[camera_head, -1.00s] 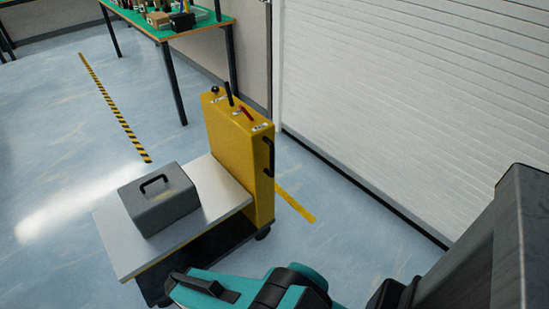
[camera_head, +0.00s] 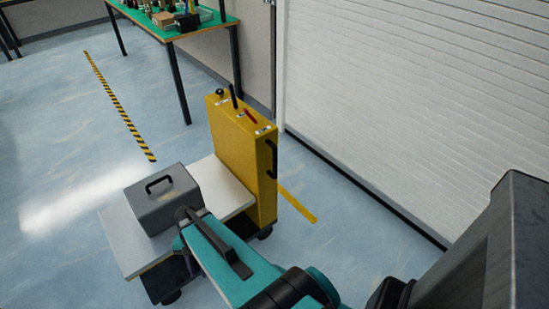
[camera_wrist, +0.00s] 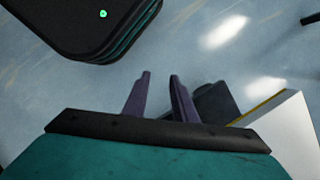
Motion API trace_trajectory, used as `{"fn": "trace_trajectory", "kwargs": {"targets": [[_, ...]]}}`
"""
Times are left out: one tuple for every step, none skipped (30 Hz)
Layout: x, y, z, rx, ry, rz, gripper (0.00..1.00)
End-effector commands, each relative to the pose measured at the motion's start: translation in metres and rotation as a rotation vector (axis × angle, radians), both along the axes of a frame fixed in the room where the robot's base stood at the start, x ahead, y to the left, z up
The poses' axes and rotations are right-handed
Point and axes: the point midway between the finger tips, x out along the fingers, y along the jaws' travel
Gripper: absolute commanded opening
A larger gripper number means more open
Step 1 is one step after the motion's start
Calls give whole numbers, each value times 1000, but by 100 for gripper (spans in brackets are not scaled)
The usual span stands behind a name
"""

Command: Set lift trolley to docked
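The lift trolley has a yellow upright housing (camera_head: 240,155) and a pale flat platform (camera_head: 122,240) on casters. On the housing's top are a black lever (camera_head: 233,96), a black knob (camera_head: 219,92) and a red lever (camera_head: 250,115). A black handle (camera_head: 271,158) is on its right side. A grey box with a black handle (camera_head: 163,200) sits on the platform. In the wrist view my gripper (camera_wrist: 159,75) has its two fingers apart with nothing between them. The platform edge (camera_wrist: 285,130) shows at the right there. In the head view my arm covers part of the platform, and the fingers are hidden.
A green-topped workbench (camera_head: 190,28) with several items stands behind the trolley. A white slatted shutter (camera_head: 410,90) is to the right. A yellow floor strip (camera_head: 297,204) lies beside the trolley, and a striped line (camera_head: 120,105) runs at left. The floor at left is clear.

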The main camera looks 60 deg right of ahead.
Motion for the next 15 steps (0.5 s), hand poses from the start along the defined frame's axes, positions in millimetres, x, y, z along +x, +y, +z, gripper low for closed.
{"fn": "trace_trajectory", "kwargs": {"targets": [[12,-16,14,-1,-10,-79,25],[18,-25,21,-2,-14,-126,25],[25,-37,30,-1,-19,-189,25],[30,-46,37,1,-24,-236,25],[34,-55,44,0,-27,-282,25],[40,-67,54,3,-31,-344,25],[44,-77,61,5,-34,-391,25],[48,-86,69,7,-37,-437,25],[53,-99,79,10,-41,-498,25],[56,-109,87,14,-44,-545,25],[60,-120,95,16,-48,-590,25],[63,-133,106,20,-50,-651,25],[65,-144,115,25,-54,-696,25],[67,-154,123,30,-55,-741,25],[69,-169,135,36,-59,-801,25]]}}
